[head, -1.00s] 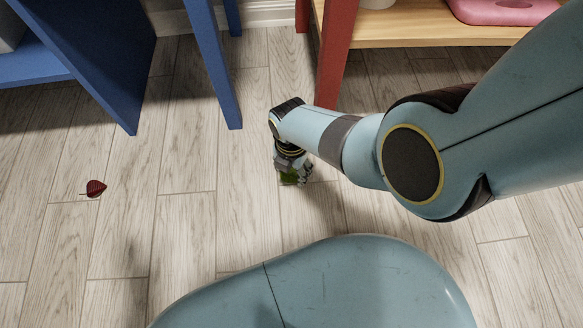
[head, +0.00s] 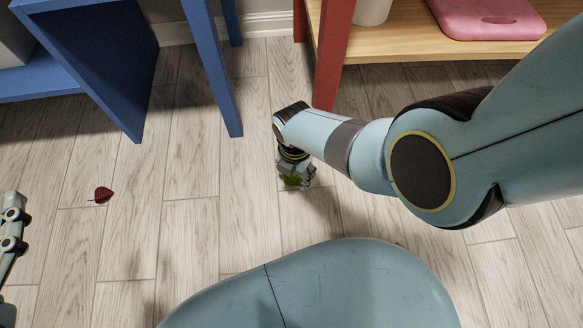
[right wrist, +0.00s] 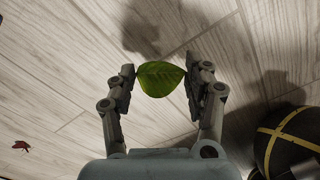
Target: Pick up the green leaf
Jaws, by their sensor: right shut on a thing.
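The green leaf (right wrist: 160,78) sits between the two fingertips of my right gripper (right wrist: 166,84) in the right wrist view, touched on both sides. In the head view the right gripper (head: 296,178) points down near the floor, with a bit of the green leaf (head: 293,181) showing at its tips. The right gripper is shut on the leaf. Whether the leaf is clear of the floor is hard to tell. Part of my left gripper (head: 12,228) shows at the left edge of the head view; its fingertips cannot be made out clearly.
A dark red leaf (head: 103,194) lies on the wood floor at the left. A blue table (head: 212,62) stands at the back left. A red-legged shelf (head: 333,50) at the back right holds a pink tray (head: 487,18) and a white pot (head: 371,10). Open floor lies between.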

